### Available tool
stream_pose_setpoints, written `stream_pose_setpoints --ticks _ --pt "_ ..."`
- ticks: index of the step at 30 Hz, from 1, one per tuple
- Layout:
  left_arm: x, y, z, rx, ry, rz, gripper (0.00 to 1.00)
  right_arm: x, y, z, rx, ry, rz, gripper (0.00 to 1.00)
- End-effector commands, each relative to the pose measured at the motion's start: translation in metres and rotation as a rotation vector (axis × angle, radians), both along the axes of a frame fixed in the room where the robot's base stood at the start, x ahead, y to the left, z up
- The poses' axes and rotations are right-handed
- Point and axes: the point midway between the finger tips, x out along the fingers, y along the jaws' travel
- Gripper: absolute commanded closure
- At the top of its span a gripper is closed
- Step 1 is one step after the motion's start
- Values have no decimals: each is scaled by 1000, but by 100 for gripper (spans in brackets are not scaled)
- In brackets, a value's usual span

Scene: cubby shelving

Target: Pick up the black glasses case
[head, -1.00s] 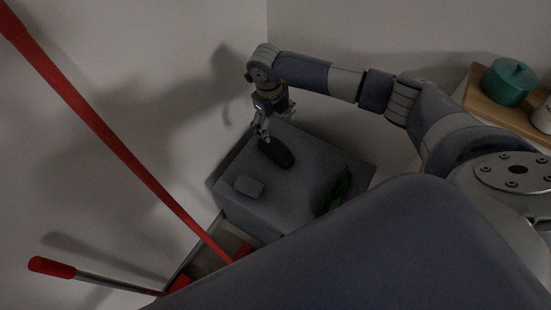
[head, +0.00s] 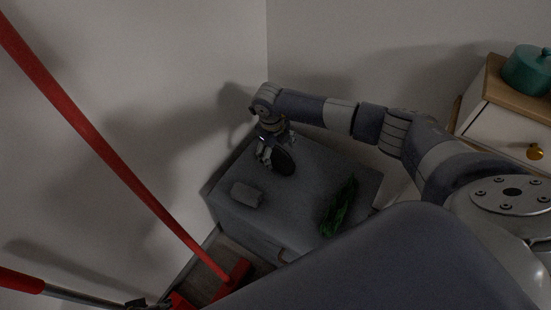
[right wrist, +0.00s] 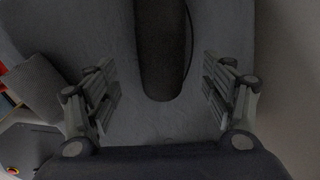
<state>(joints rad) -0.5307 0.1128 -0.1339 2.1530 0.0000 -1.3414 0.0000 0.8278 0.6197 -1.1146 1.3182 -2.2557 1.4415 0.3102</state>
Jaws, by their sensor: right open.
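The black glasses case (head: 285,163) lies on the top of a grey box-like stand (head: 310,165) in the corner. My right gripper (head: 274,152) is over the case, pointing down, and partly hides it in the head view. In the right wrist view the case (right wrist: 162,55) is a dark elongated shape with a rounded near end. It lies between the two spread fingers of my open right gripper (right wrist: 162,95), with gaps on both sides. I cannot tell how high the fingertips are above the surface. My left gripper is not in view.
A small grey block (head: 247,194) and a dark green object (head: 338,207) lie on the same stand. A red pole (head: 110,155) leans in front at the left. Walls stand close behind and left. A wooden-topped cabinet (head: 505,98) with a teal pot (head: 529,72) is at right.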

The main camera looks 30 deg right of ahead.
Motion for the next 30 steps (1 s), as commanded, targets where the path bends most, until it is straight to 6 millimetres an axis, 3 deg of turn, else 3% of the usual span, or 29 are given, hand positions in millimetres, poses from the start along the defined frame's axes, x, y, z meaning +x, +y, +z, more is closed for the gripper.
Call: stream_pose_setpoints --ticks 3,9,18,25,30 --pt "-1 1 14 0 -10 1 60 0 -4 -20 0 4 -1 25" --pt "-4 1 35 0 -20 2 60 1 -7 -40 1 1 -1 25" --pt "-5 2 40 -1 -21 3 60 1 -8 -43 0 1 0 25" --pt "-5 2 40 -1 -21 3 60 1 -8 -43 0 1 0 74" --pt "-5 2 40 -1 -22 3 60 1 -8 -43 0 1 0 74"
